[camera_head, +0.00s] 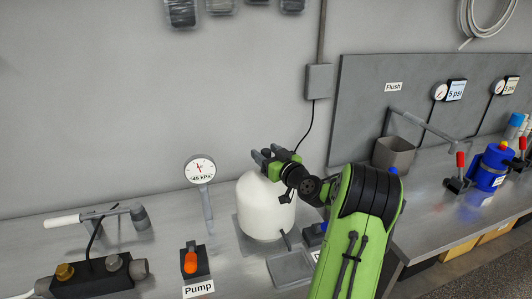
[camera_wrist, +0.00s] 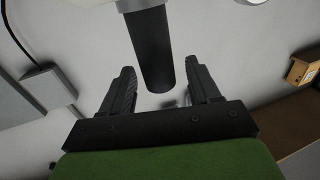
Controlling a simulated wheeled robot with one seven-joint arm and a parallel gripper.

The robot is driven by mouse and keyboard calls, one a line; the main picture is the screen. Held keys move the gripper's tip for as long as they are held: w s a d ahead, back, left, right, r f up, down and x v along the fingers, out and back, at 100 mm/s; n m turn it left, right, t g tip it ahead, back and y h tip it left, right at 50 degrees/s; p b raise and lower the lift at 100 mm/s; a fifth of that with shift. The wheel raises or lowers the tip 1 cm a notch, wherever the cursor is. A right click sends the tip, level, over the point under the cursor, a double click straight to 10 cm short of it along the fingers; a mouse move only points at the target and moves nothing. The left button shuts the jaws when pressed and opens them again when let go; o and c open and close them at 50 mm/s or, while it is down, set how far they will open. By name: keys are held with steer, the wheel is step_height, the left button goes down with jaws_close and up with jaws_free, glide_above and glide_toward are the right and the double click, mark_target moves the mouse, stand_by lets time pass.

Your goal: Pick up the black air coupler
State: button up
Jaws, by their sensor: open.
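A black cylinder (camera_wrist: 150,50), which looks like the air coupler, shows in the wrist view. It extends from a pale rounded shape at the top edge into the space between my fingers. My gripper (camera_wrist: 159,68) is open, with one finger on each side of the cylinder and a visible gap on both sides. In the head view my gripper (camera_head: 268,155) is at the top of the white tank (camera_head: 265,208), with its dark fingers pointing left. I cannot clearly make out the coupler there, among the dark fingers.
A gauge (camera_head: 200,170) on a post stands left of the tank. The orange-knobbed pump switch (camera_head: 191,263) and a grey block (camera_head: 290,268) are in front. A grey bin (camera_head: 393,155) and a blue canister (camera_head: 490,167) stand on the right bench. A wall box (camera_head: 319,82) is behind.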

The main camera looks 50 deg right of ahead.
steer(key=shift+w+d+f, duration=0.1)
steer(key=shift+w, duration=0.35)
steer(key=shift+s, duration=0.15)
steer(key=shift+c, duration=0.9)
jaws_close()
step_height(320, 180, up, 28)
steer(key=p, duration=0.3)
steer(key=shift+p, duration=0.4)
